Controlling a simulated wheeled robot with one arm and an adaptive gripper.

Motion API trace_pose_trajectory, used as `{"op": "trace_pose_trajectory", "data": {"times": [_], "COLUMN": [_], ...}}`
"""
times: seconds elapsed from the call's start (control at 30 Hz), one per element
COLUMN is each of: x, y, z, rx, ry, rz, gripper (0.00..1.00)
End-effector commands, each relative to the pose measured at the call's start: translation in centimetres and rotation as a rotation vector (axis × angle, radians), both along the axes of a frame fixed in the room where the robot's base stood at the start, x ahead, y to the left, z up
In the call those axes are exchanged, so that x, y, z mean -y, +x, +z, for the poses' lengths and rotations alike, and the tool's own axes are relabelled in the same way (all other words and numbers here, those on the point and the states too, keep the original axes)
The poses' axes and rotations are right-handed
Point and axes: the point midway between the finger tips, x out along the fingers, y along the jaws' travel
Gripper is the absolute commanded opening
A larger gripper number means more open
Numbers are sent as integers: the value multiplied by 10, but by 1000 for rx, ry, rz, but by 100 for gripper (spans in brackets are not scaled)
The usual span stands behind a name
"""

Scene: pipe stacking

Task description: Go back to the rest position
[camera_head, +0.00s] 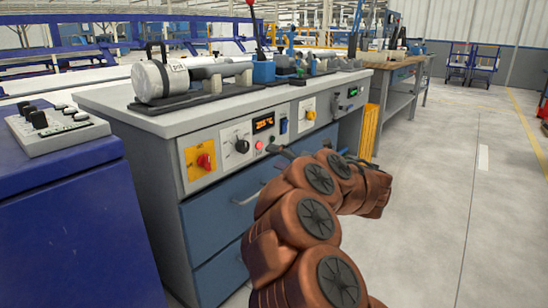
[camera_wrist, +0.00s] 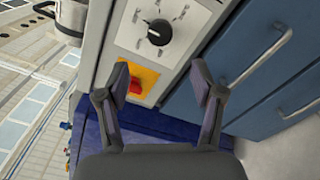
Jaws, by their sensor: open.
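My gripper (camera_wrist: 158,80) is open and empty in the wrist view, its two dark fingers spread apart. Between and beyond them is the front panel of the grey workbench (camera_head: 130,113), with a red switch on a yellow plate (camera_wrist: 143,83) and a black knob (camera_wrist: 159,32). In the head view my brown arm is bent in front of the bench's right part, and my gripper is mostly hidden or hard to make out there.
Blue drawers (camera_head: 215,215) with handles form the bench front. A blue cabinet (camera_head: 75,230) with a control box (camera_head: 55,128) stands at left. A metal cylinder (camera_head: 160,82) lies on the bench top. A second workbench (camera_head: 405,85) stands behind. The grey floor (camera_head: 440,210) at right is clear.

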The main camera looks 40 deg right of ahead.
Motion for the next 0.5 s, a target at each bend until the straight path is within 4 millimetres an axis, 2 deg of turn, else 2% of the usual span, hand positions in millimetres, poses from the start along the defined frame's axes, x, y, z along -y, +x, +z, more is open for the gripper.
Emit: {"op": "trace_pose_trajectory", "data": {"times": [0.4, 0.5], "x": [0, 0], "y": [0, 3], "z": [0, 9], "rx": [0, 1], "ry": [0, 2], "rz": [0, -14], "gripper": [67, 67]}}
